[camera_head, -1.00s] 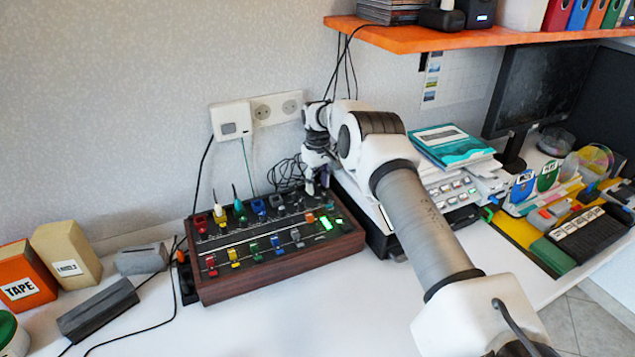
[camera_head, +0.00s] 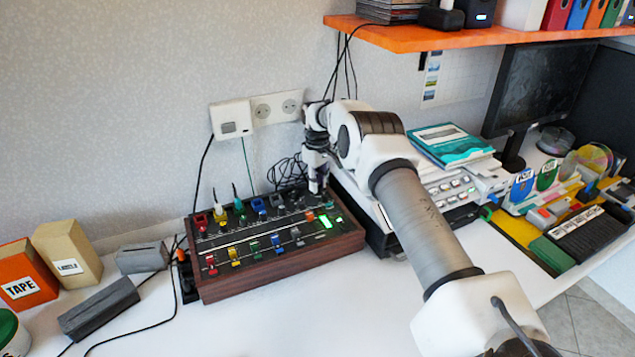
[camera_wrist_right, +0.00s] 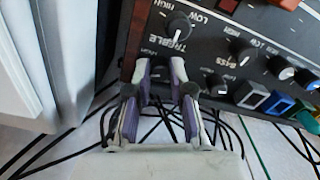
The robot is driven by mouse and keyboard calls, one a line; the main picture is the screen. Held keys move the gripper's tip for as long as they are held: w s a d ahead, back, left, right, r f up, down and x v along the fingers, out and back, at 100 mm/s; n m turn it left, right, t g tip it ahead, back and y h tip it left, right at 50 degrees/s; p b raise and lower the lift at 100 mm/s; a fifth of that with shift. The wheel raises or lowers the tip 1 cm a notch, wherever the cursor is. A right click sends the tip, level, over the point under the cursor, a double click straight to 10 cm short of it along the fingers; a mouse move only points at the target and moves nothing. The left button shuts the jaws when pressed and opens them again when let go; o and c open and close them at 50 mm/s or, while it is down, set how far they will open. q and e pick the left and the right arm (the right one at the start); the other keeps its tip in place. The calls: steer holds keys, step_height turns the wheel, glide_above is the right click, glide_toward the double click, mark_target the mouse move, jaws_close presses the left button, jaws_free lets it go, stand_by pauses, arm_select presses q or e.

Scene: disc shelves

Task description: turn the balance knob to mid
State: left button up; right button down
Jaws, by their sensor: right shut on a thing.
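The mixer console (camera_head: 285,267) has a wooden case and a dark panel with colored sliders and black knobs. My right gripper (camera_head: 318,188) reaches down to its back right corner. In the right wrist view, the purple-padded fingers of the right gripper (camera_wrist_right: 161,76) are shut on a small dark knob at the panel edge. The fingers mostly hide this knob, so I cannot read its pointer or its label. The treble knob (camera_wrist_right: 178,24) stands just beyond the fingers, and the bass knob (camera_wrist_right: 239,51) is to the right. My left gripper is not in view.
A stack of grey devices (camera_head: 384,215) stands close to the right of the console. Black cables (camera_head: 288,172) lie behind it. An orange shelf (camera_head: 430,38) hangs above. The white table front (camera_head: 300,320) is clear.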

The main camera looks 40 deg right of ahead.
steer(key=c, duration=1)
jaws_free()
steer(key=shift+f, duration=0.1)
steer(key=shift+c, duration=0.2)
step_height(320, 180, up, 12)
